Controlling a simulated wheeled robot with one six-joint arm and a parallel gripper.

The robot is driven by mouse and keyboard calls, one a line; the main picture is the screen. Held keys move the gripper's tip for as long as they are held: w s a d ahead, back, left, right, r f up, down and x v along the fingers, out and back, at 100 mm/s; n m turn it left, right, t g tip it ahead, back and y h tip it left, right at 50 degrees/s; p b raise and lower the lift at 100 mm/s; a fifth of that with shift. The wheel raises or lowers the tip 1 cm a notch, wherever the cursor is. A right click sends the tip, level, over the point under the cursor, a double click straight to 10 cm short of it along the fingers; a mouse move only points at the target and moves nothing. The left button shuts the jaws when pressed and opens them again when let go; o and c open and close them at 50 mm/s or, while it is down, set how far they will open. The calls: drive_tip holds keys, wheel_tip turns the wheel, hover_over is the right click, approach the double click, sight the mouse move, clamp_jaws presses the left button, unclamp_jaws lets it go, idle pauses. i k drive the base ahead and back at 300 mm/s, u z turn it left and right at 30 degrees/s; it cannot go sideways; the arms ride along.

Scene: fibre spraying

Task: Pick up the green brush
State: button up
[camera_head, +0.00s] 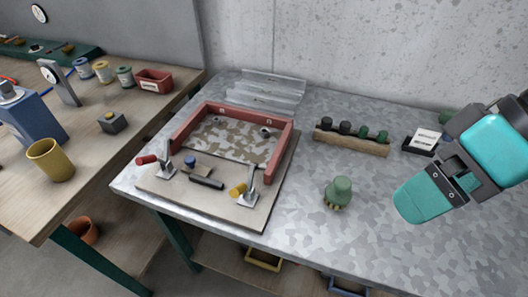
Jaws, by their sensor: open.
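A green brush-like piece (339,190) stands on the grey metal table, right of the wooden board. It has a rounded green top and short tan tufts at its base. My gripper (409,207) is at the right, teal and dark grey, above the table and apart from the green piece. It is open and I see nothing held in it. The gap between its fingers is hidden from this angle.
A wooden rack (352,144) holds several dark and green knobs behind the green piece. A dark box with a white card (424,141) stands near my arm. A red frame (232,109) with clamps sits on the board at left. The front right tabletop is clear.

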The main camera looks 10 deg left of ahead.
sight(338, 192)
drive_tip(key=z, duration=1.45)
drive_tip(key=k, duration=0.85)
drive_tip(key=u, duration=1.7)
drive_tip(key=i, duration=0.5)
drive_tip(key=z, duration=0.05)
